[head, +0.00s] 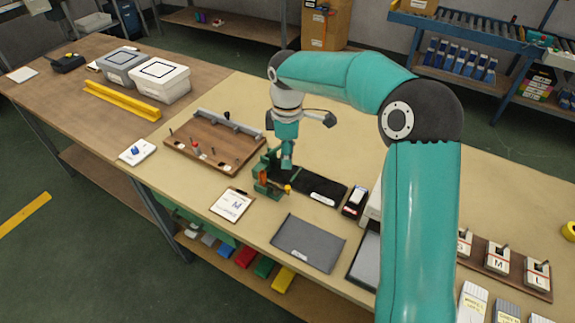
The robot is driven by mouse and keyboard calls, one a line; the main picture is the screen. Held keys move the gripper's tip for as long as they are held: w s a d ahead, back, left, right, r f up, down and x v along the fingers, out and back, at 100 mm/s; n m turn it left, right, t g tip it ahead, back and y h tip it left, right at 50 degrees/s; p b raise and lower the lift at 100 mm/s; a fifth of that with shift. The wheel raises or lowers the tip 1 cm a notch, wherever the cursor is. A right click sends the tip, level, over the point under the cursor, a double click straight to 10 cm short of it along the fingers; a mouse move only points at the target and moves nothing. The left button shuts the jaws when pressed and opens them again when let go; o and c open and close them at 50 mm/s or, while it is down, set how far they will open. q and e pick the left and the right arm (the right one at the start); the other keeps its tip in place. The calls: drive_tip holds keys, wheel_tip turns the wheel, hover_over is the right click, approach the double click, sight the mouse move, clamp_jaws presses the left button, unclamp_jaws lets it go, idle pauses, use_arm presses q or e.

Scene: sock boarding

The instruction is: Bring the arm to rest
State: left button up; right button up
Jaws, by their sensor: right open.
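My right arm, teal with dark joints, reaches in from the lower right and over the bench (385,147). My right gripper (288,158) points down at its end, open, beside a green fixture (262,178) with an orange part. I cannot tell whether it touches the fixture. Nothing shows held in it. A black pad (318,186) lies flat just right of the fixture. My left gripper is not in view.
A wooden board (205,150) with pegs and a clipboard (231,205) lie left. A grey mat (308,243) lies in front. Lidded boxes (163,82) and a yellow bar (122,101) stand far left. A rack of S, M, L cards (516,272) is right, partly behind my arm.

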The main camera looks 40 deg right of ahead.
drive_tip(key=shift+r, duration=0.45)
drive_tip(key=shift+r, duration=0.1)
